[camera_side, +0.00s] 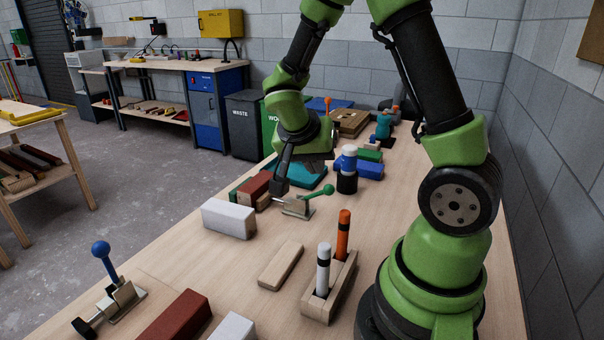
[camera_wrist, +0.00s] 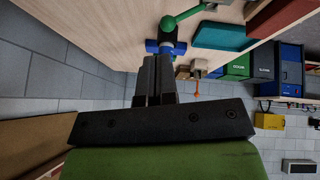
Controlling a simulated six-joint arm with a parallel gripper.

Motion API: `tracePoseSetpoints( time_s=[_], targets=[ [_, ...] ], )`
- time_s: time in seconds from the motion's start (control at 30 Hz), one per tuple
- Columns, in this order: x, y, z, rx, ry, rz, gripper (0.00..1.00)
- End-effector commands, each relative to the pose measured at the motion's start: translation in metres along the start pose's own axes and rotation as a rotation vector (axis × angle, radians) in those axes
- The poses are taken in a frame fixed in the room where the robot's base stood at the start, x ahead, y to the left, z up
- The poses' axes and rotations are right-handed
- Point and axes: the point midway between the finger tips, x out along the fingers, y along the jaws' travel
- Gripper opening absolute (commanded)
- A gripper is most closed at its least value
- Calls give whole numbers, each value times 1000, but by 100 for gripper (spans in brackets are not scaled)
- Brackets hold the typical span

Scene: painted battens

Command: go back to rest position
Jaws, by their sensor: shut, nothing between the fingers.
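My gripper (camera_side: 281,188) is above the workbench (camera_side: 215,275), at the left of a toggle clamp with a green knob (camera_side: 327,190). In the side view its fingertips are close to the clamp's metal base; I cannot tell whether they touch it. In the wrist view my gripper's dark fingers (camera_wrist: 155,72) lie together with nothing held between them. The clamp's green handle (camera_wrist: 182,19) shows beyond the fingertips there.
A white batten (camera_side: 228,218) and a red-brown batten (camera_side: 254,187) lie left of my gripper. A wooden holder (camera_side: 318,302) with white and orange markers stands in front. A blue-knobbed clamp (camera_side: 102,250) is at front left.

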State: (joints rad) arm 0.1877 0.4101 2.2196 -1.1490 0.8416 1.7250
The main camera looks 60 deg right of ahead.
Motion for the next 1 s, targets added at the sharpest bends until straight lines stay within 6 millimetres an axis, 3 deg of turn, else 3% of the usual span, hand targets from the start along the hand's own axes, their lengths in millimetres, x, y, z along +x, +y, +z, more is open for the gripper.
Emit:
tracePoseSetpoints(
  time_s=[0.17,0.27,0.6,0.8,1.0],
  targets=[
    [-35,10,4,-68,-46,-81,0],
    [-67,22,12,-154,-96,-186,0],
    [-162,64,62,-556,-156,-733,0],
    [-190,79,81,-709,-100,-969,0],
    [-196,83,86,-748,-81,-1024,0]
  ],
)
